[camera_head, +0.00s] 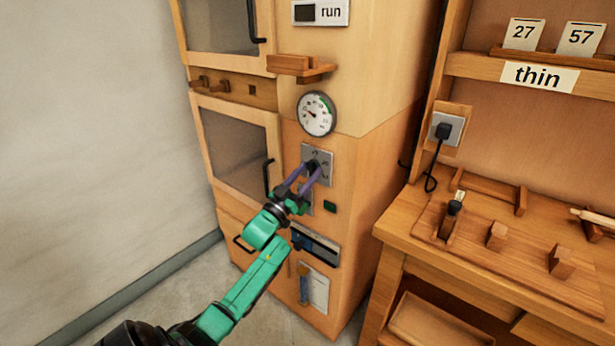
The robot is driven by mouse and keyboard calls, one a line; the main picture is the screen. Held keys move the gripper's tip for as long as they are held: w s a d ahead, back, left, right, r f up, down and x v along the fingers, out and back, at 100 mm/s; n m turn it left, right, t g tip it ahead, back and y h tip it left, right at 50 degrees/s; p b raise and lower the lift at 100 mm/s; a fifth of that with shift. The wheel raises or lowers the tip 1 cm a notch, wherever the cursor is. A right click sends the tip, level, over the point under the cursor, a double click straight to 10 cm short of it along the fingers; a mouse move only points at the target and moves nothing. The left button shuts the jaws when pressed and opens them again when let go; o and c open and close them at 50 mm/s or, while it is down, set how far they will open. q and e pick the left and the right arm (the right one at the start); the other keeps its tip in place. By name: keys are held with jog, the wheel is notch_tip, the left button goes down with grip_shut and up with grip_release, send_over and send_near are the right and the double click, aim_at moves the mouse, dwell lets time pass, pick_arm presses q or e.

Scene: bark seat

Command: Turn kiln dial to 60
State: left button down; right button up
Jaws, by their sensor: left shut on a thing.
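The kiln (355,196) is a tall wooden cabinet in the middle of the head view. Its dial sits on a grey square plate (328,157) below the round gauge, and the dial itself is mostly hidden by my gripper. My left gripper (311,168) reaches up from below, with its two purple fingers at the plate, shut on the dial. The marks on the plate are too small and covered to read. The round gauge (316,114) above has a dark needle and a green band. My right gripper does not show.
Two kiln doors (236,150) with black handles are on the left of the cabinet. A small wooden shelf (300,68) juts out above the gauge. A workbench (470,240) with wooden blocks and a plugged-in cord stands close on the right. A bare wall is at left.

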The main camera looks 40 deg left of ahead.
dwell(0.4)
pick_arm(q)
jog(key=shift+c, duration=1.4)
grip_release()
jog(key=v, duration=1.4)
jog(key=shift+s+f+b, duration=0.25)
jog(key=shift+s+b, duration=0.05)
jog(key=shift+b, duration=0.1)
